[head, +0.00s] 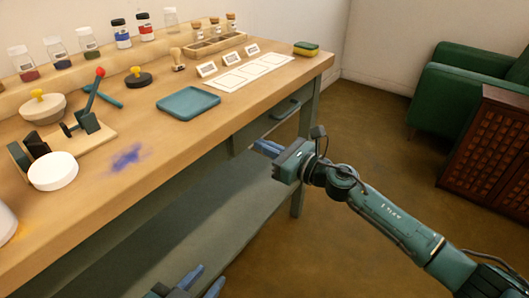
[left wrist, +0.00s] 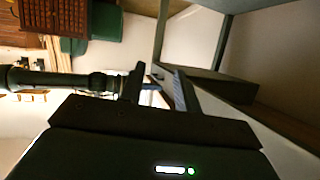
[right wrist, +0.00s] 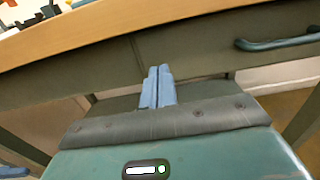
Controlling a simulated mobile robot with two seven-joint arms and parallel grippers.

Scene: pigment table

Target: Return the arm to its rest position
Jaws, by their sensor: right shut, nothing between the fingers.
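My right gripper (head: 265,147) is in front of the table's front side, below the tabletop edge and near the drawer. In the right wrist view its two blue fingers (right wrist: 158,85) are together with nothing between them. My left gripper (head: 204,280) is at the bottom edge of the head view, low in front of the table. Its fingers are apart and empty, and they also show spread in the left wrist view (left wrist: 160,80). Most of my left arm is out of the head view.
The wooden table (head: 160,180) holds a teal tray (head: 188,102), a white round lid (head: 52,171), a lever press (head: 88,122), jars and cards. A blue powder smudge (head: 127,157) lies on it. A drawer handle (right wrist: 280,42) sticks out. A green armchair (head: 465,85) and cabinet (head: 495,150) stand right.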

